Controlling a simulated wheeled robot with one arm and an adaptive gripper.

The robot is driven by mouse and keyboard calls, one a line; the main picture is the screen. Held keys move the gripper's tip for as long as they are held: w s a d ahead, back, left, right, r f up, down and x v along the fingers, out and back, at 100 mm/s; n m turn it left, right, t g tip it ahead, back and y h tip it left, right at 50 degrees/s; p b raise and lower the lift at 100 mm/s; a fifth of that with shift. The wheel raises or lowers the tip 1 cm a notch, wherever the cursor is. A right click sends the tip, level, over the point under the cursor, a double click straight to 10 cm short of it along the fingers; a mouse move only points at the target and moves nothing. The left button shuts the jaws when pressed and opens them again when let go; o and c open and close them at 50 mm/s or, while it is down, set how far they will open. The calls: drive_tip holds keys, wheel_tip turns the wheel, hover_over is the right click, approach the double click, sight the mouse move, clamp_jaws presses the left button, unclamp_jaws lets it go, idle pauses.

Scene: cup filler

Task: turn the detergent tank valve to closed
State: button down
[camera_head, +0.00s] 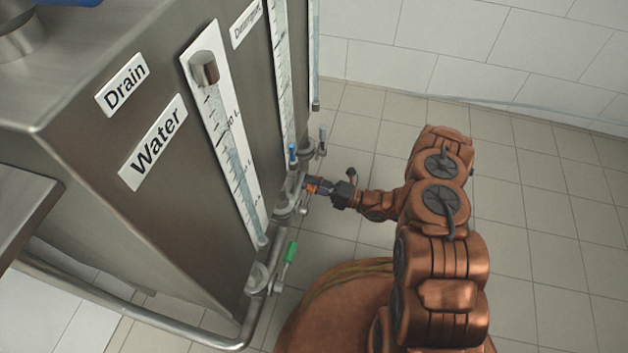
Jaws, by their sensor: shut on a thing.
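A steel cabinet carries a partly cut-off "Detergent" label (246,22) beside a tall gauge (282,85). Below the gauges runs a steel pipe with valves. My gripper (312,187) reaches in from the right, beside the pipe and below the detergent gauge. It is shut on a small orange valve handle (311,185), mostly hidden between the fingers. The valve body (284,206) near it is partly visible. I cannot tell for certain from the picture that this handle belongs to the detergent tank, nor its exact angle.
A green valve handle (290,251) stands nearer on the pipe. A blue handle (293,154) and a grey handle (322,138) stand farther back. The water gauge (226,140) hangs on the cabinet front. Tiled floor (545,230) at the right is clear.

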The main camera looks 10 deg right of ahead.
drive_tip(key=shift+s+f, duration=0.2)
drive_tip(key=shift+s, duration=0.05)
drive_tip(key=c, duration=1.2)
unclamp_jaws()
drive_tip(key=shift+c, duration=0.2)
drive_tip(key=o, duration=0.3)
drive_tip(key=shift+w+r, duration=0.1)
drive_tip(key=shift+o, duration=0.2)
drive_tip(key=shift+d, duration=0.15)
drive_tip(key=v, duration=1.2)
